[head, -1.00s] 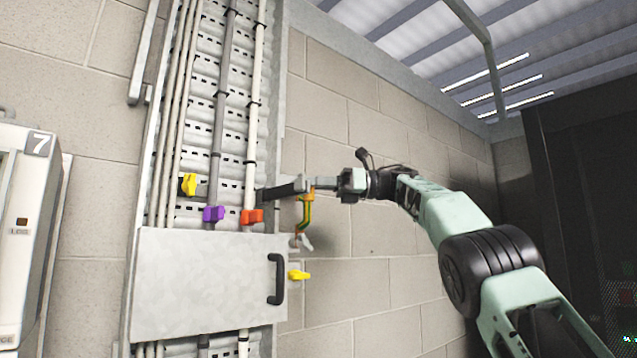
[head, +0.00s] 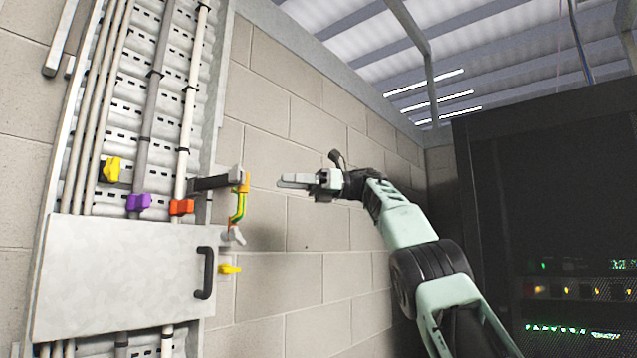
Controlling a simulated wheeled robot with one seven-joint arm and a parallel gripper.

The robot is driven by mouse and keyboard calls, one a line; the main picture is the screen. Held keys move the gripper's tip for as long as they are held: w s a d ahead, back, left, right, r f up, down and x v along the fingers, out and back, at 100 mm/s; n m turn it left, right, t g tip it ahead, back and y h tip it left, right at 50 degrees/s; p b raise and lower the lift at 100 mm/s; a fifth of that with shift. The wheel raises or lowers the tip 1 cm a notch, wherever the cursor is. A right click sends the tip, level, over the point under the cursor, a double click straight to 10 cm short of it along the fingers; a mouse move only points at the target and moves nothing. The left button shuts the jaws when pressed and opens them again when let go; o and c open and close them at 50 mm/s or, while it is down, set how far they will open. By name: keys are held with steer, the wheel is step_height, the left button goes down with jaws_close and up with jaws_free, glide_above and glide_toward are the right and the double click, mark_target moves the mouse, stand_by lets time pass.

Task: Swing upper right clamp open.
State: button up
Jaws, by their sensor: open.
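My gripper (head: 292,181) is empty, to the right of the grey cover door (head: 125,275) and above its right edge, pointing left. A clear gap separates it from the dark bar (head: 215,183) and its yellow end piece. At the door's right edge sits a pale grey-white clamp-like piece (head: 236,236), tilted, just under a green-and-yellow strap (head: 238,208). A yellow clamp-like piece (head: 230,269) sits lower on the same edge, pointing right. I cannot tell for sure which one is the upper right clamp, or whether the pale piece is swung open.
A black handle (head: 205,272) stands out from the door. Yellow, purple and orange knobs (head: 181,207) sit on pipes above it. The dark bar juts out right above the door edge. Block wall lies behind my gripper; a dark cabinet (head: 540,200) stands at right.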

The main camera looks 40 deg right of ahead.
steer(key=p+v, duration=0.1)
steer(key=v, duration=0.6)
steer(key=shift+s+r, duration=0.15)
steer(key=shift+r, duration=0.05)
